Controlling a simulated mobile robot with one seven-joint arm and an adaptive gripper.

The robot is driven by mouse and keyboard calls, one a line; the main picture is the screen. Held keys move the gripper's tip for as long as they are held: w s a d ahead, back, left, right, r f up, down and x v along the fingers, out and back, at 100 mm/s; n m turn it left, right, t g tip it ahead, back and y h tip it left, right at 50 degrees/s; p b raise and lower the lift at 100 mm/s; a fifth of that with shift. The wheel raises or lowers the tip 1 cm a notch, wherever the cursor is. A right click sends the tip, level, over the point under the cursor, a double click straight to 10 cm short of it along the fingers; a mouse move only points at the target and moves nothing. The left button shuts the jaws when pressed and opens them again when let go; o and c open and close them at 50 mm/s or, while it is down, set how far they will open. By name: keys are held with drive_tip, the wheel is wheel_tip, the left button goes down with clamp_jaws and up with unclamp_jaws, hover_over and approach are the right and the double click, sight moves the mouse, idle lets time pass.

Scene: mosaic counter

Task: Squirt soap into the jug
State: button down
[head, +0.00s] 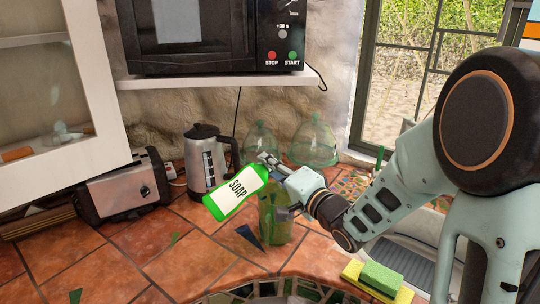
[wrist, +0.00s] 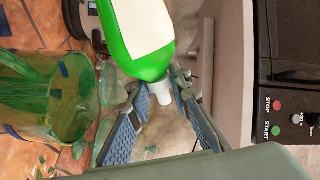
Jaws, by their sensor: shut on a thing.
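The soap bottle (head: 236,193) is bright green with a white label reading SOAP. It is tilted in the air, base to the lower left and neck to the upper right. My gripper (head: 268,163) is shut on its neck end. In the wrist view the bottle (wrist: 141,30) shows its white cap between the fingers (wrist: 160,88). The jug (head: 276,222) is clear green and stands on the tiled counter, below my gripper and just right of the bottle's body. In the wrist view the jug (wrist: 72,105) is at the left, its opening facing right and apart from the bottle.
A metal coffee pot (head: 205,160) and a toaster (head: 122,193) stand to the left. A microwave (head: 200,35) sits on a shelf above. Sponges (head: 380,278) lie at the front right by the sink. The front-left tiles are mostly clear.

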drive_tip(key=shift+f+m, duration=0.35)
drive_tip(key=shift+m, duration=0.45)
drive_tip(key=m+p, duration=0.2)
drive_tip(key=f+m+p, duration=0.1)
drive_tip(key=m, duration=0.2)
drive_tip(key=shift+p, duration=0.4)
drive_tip(key=shift+r+m+p, duration=0.3)
drive_tip(key=shift+m+p, duration=0.3)
drive_tip(key=shift+p, duration=0.1)
drive_tip(key=m+p, duration=0.2)
drive_tip(key=shift+w+d+m, duration=0.1)
drive_tip(key=shift+w+m, duration=0.05)
drive_tip(key=shift+m, duration=0.25)
drive_tip(key=shift+f, duration=0.1)
